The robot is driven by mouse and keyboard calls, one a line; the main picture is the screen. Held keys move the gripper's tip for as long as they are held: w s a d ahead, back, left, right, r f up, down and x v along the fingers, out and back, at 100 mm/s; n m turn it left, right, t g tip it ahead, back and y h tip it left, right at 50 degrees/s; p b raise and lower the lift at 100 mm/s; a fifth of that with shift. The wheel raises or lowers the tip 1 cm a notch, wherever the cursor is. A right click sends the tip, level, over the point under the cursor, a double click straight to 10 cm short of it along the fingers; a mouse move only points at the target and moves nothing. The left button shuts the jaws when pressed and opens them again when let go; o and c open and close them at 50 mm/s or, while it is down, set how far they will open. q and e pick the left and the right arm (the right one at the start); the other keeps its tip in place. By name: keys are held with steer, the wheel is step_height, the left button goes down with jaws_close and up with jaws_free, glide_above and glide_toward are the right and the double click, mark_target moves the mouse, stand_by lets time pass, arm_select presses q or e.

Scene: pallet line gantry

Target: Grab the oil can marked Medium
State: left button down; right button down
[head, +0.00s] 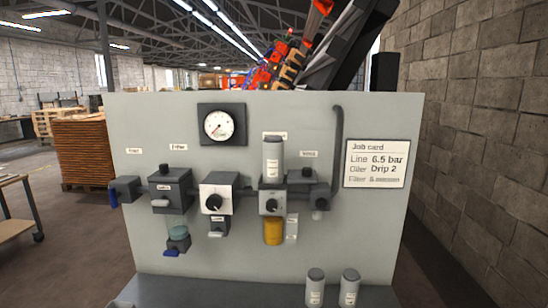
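Two small grey cans with darker lids and white labels stand upright side by side on the ledge at the bottom of the head view: a left can (315,288) and a right can (349,288). Their label print is too small to read, so I cannot tell which is marked Medium. They stand close together with a narrow gap between them. Neither of my grippers shows in this view.
A grey upright panel (150,240) stands behind the dark ledge (240,290). It carries a pressure gauge (219,125), a row of valve units, an oiler with an amber bowl (273,232), and a job card (375,164). The ledge left of the cans looks largely clear.

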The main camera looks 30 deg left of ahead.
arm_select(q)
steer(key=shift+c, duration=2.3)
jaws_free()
